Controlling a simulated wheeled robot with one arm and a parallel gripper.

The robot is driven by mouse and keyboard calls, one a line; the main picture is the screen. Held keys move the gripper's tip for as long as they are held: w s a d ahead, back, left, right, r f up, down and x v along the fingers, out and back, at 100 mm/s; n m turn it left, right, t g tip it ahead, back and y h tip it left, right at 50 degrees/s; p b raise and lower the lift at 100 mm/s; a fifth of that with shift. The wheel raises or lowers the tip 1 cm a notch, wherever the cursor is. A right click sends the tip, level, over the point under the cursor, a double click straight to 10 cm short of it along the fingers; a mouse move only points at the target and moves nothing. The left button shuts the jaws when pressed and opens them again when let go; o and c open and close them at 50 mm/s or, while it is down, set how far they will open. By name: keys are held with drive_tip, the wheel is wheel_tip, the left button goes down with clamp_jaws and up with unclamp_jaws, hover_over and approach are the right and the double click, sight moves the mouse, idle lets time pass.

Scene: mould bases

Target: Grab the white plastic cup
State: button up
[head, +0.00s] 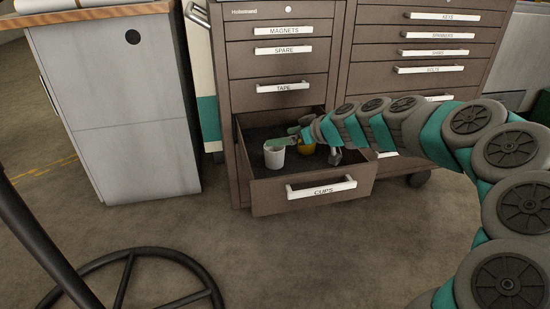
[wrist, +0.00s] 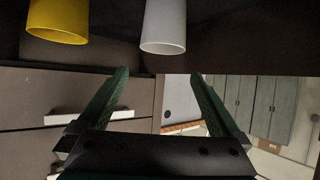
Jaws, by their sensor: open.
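The white plastic cup (head: 274,157) stands upright in the open drawer marked CUPS (head: 330,188), near its left side. In the wrist view, which is upside down, the white cup (wrist: 164,25) shows ahead of and between my fingertips. My gripper (head: 285,137) reaches into the drawer from the right, with its green fingers by the cup's rim in the head view. In the wrist view my gripper (wrist: 159,74) is open, with nothing between the fingers. Whether a finger touches the cup cannot be told.
A yellow cup (head: 307,147) stands right of the white one, partly hidden by my gripper; it also shows in the wrist view (wrist: 58,20). Closed drawers (head: 283,58) rise above the open one. A grey cabinet (head: 125,110) stands left.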

sight(281, 148)
drive_tip(key=f, duration=0.3)
drive_tip(key=a+f, duration=0.1)
drive_tip(key=shift+w+f, duration=0.15)
drive_tip(key=shift+w, duration=0.1)
drive_tip(key=shift+x, duration=3.1)
drive_tip(key=shift+w, duration=0.1)
drive_tip(key=shift+c, duration=0.2)
drive_tip(key=c, duration=1.2)
